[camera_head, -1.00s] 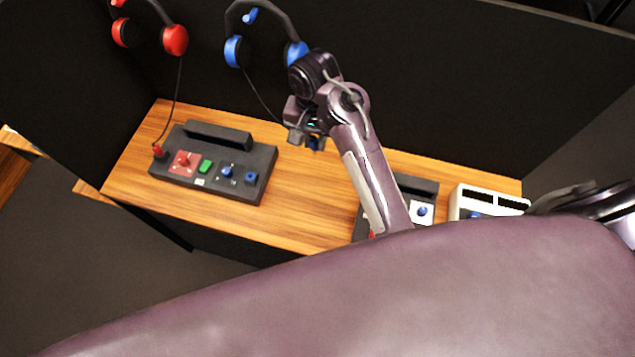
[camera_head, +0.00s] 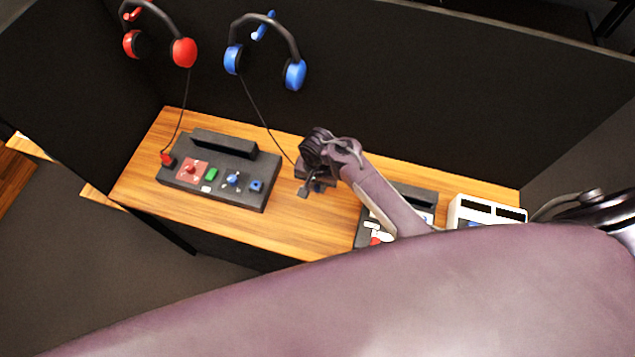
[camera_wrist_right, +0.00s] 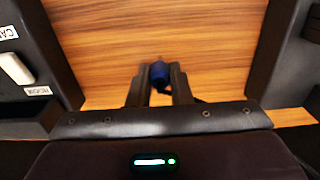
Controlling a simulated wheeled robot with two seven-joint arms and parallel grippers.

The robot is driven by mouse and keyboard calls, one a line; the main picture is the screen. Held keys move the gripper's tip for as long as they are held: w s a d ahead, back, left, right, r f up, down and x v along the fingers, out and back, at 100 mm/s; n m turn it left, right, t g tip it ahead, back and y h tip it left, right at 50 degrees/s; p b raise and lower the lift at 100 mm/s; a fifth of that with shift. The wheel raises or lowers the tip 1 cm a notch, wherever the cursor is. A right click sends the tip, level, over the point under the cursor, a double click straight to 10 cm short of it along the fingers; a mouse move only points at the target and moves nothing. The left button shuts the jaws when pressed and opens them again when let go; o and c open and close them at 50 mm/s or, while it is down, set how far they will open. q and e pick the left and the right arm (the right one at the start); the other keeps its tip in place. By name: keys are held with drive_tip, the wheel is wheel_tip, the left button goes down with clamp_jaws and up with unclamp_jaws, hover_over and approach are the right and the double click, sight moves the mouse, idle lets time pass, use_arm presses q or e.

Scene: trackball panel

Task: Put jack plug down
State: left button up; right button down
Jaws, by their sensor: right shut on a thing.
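My right gripper (camera_head: 312,190) is over the wooden desk, to the right of the left control panel. In the right wrist view my right gripper (camera_wrist_right: 160,90) is shut on the blue jack plug (camera_wrist_right: 159,73), with bare wood beyond it. The plug is mostly hidden by the gripper in the head view. Its dark cord runs from the blue headset (camera_head: 265,50) on the back wall down to the gripper. I cannot tell whether the plug touches the wood. My left gripper is not in view.
The left control panel (camera_head: 222,150) has a red plug (camera_head: 167,159) at its left end and a blue socket (camera_head: 256,186) at its right. A red headset (camera_head: 160,35) hangs on the wall. A second panel and a white box (camera_head: 486,212) stand right. Desk (camera_head: 285,228) is clear between the panels.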

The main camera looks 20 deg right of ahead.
drive_tip(key=shift+f, duration=0.6)
drive_tip(key=c, duration=1.3)
unclamp_jaws()
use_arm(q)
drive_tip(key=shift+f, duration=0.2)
use_arm(e)
drive_tip(key=shift+r, duration=0.1)
drive_tip(key=shift+r, duration=0.3)
use_arm(q)
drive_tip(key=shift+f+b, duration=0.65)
drive_tip(key=shift+b, duration=0.2)
use_arm(e)
wheel_tip(320, 180, up, 12)
drive_tip(key=shift+r, duration=0.2)
